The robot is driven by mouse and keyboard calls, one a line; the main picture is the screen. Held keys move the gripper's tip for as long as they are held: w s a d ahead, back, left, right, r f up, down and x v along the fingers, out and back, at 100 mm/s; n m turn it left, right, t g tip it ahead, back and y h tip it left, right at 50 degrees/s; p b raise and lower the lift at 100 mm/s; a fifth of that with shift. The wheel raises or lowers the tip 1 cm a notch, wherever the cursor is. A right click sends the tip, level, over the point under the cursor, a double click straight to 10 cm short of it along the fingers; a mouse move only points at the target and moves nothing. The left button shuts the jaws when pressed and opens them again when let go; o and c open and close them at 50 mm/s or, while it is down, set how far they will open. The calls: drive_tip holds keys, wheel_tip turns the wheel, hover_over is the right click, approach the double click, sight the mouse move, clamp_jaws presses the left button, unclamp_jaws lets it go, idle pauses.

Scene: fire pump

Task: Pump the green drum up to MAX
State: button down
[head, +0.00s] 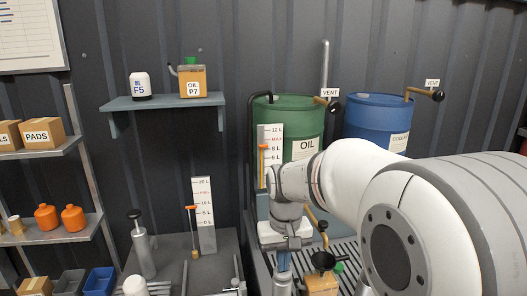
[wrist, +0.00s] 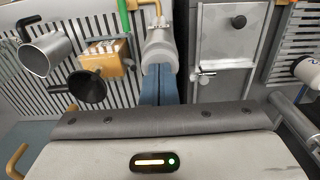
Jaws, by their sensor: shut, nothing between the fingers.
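The green drum (head: 297,118), labelled OIL, stands at the back, with my arm across its lower front. Its white scale (head: 271,131) has an orange pointer (head: 263,147) just below the red MAX mark, near 8 L. A brass vent lever with a black knob (head: 335,107) sits on its top. My gripper (head: 283,262) points down in front of the drum, its blue fingers shut. In the wrist view the fingers (wrist: 160,85) lie together, with a pale grey cylindrical piece (wrist: 160,45) at their tips. I cannot tell whether they touch it.
A blue drum (head: 375,122) stands to the right. A black funnel (head: 323,260) and an orange container (head: 321,285) are close by my gripper's right. A black-knobbed grey cylinder (head: 142,250) and a 20 L scale (head: 204,215) stand on the left bench. A shelf (head: 165,102) holds oil and a filter.

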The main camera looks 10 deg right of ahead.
drive_tip(key=shift+f, duration=0.1)
drive_tip(key=shift+r+p, duration=2.65)
drive_tip(key=shift+r, duration=0.6)
drive_tip(key=shift+f, duration=0.2)
drive_tip(key=shift+f+b, duration=2.5)
drive_tip(key=shift+f, duration=0.65)
drive_tip(key=shift+r+p, duration=2.55)
drive_tip(key=shift+r, duration=0.75)
drive_tip(key=shift+f, duration=0.1)
